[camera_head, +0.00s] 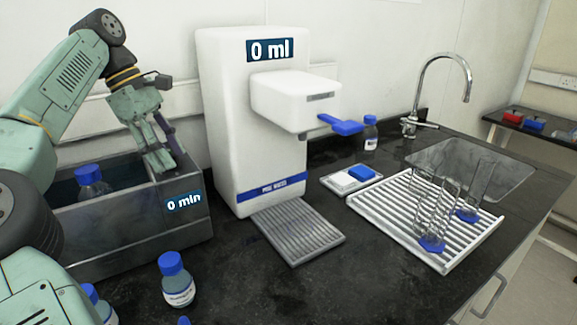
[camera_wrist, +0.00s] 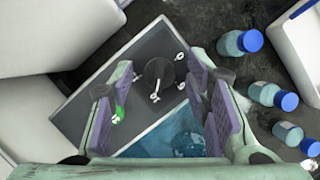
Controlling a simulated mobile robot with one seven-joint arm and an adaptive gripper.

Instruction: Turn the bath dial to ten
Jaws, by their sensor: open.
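The bath (camera_head: 130,235) is a grey metal box at the left in the head view, with a "0 min" display (camera_head: 184,201) on it. In the wrist view its grey top panel (camera_wrist: 185,35) carries a round black dial (camera_wrist: 158,70) with a white pointer. Small white marks surround the dial, and a green patch shows near the left finger. My gripper (camera_head: 162,157) is over the right end of the bath, pointing down. In the wrist view my gripper (camera_wrist: 160,78) is open, its purple-padded fingers on either side of the dial. Contact cannot be told. The head view hides the dial.
A blue-capped bottle (camera_head: 92,188) is in the bath, and blue water (camera_wrist: 165,140) shows in the wrist view. Another bottle (camera_head: 176,282) stands in front. A white dispenser (camera_head: 225,120) reading "0 ml" stands close to the right. A glassware rack (camera_head: 400,225) lies farther right.

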